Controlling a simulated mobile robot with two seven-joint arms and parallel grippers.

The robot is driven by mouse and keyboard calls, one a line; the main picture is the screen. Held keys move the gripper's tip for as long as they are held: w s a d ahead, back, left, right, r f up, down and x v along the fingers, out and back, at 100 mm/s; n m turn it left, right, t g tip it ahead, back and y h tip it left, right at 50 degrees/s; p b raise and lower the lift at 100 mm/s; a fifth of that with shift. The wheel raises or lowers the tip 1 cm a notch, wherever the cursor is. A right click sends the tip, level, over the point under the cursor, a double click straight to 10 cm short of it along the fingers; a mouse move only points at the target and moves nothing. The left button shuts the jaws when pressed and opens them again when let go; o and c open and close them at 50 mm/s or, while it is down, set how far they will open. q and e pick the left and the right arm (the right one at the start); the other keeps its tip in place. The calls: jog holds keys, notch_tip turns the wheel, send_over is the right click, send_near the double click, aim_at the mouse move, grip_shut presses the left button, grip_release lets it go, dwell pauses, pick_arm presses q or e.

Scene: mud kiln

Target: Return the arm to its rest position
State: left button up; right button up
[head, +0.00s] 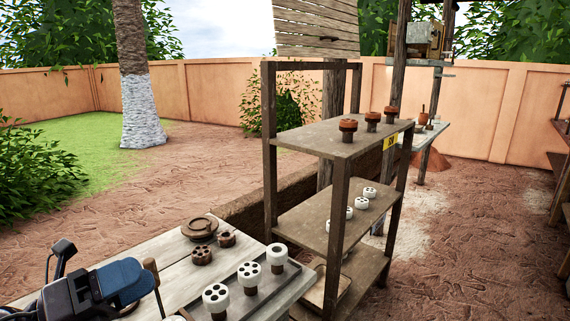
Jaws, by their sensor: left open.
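My left arm comes in at the bottom left corner, dark with a blue part. My left gripper (128,284) is over the left part of the grey wooden table (165,262), with nothing seen held in it. Its fingertips are hard to make out from this angle. It is apart from the pieces on the table to its right. My right gripper is not in view.
The table holds white-topped pieces with holes (250,274), a round brown lid-like piece (199,228) and small brown pieces (202,256). A wooden shelf (322,138) with brown and white pieces stands close to its right. Open dirt ground lies beyond.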

pick_arm(q)
jog(key=a+f+n+t+y, duration=0.2)
jog(key=a+f+n+y, duration=0.2)
jog(key=n+y, duration=0.45)
jog(key=s+a+f+n+t+y, duration=0.15)
jog(key=a+f+n+y, duration=0.3)
jog(key=n, duration=0.65)
jog(key=a+f+n+t+y, duration=0.3)
jog(key=f+n+y, duration=0.2)
jog(key=n+y, duration=0.35)
jog(key=s+d+f+n+g+h, duration=0.2)
jog(key=s+d+f+n+g, duration=0.15)
jog(key=s+f+g, duration=0.45)
jog(key=s+d+f+n+g+h, duration=0.1)
jog(key=s+d+f+n+g, duration=0.1)
jog(key=s+f+n+g, duration=0.55)
jog(key=w+f+m+t, duration=0.3)
jog(key=w+f+t, duration=0.2)
jog(key=f+t, duration=0.4)
jog(key=shift+w+a+f+m+t+h, duration=0.25)
jog(key=shift+f+m+h, duration=0.2)
jog(key=shift+f, duration=0.7)
jog(key=shift+s+d, duration=0.1)
